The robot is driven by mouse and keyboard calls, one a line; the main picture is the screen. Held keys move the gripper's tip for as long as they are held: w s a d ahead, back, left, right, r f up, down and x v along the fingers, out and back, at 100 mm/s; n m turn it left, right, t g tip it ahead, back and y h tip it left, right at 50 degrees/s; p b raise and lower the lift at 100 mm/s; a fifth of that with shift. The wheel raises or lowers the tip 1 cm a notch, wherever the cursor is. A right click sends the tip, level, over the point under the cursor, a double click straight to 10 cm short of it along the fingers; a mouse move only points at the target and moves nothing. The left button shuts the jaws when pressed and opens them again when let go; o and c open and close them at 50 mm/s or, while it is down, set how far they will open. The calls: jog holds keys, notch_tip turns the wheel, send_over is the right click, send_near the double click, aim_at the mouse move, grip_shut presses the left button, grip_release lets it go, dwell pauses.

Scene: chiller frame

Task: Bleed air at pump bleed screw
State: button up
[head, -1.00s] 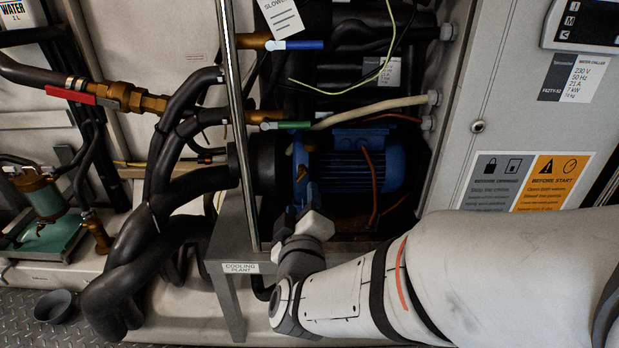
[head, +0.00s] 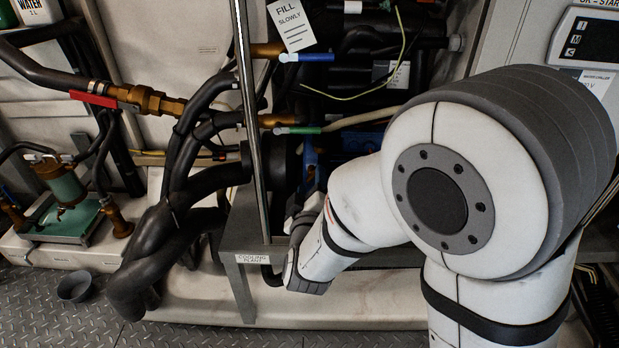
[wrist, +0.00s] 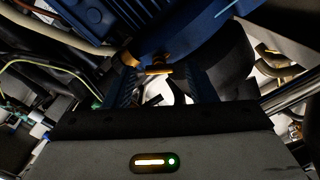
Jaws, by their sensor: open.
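The blue pump (head: 310,160) sits inside the frame, and my arm hides most of its motor in the head view. The wrist view shows its blue finned body (wrist: 110,20) close by. A small brass fitting with a crosspiece, seemingly the bleed screw (wrist: 155,70), sticks out from the blue housing. My gripper (wrist: 158,88) is open, with one finger on each side of the brass fitting in the picture. I cannot tell whether either finger touches it.
A metal upright (head: 247,120) stands in front of the pump. A blue-handled valve (head: 305,57), a green-handled valve (head: 297,130) and a red-handled valve (head: 92,99) are around it. Black hoses (head: 180,215) crowd the left. A small dark bowl (head: 75,287) lies on the floor.

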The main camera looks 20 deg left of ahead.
jog(key=shift+w+a, duration=0.15)
jog(key=shift+w, duration=0.5)
jog(key=shift+c, duration=0.5)
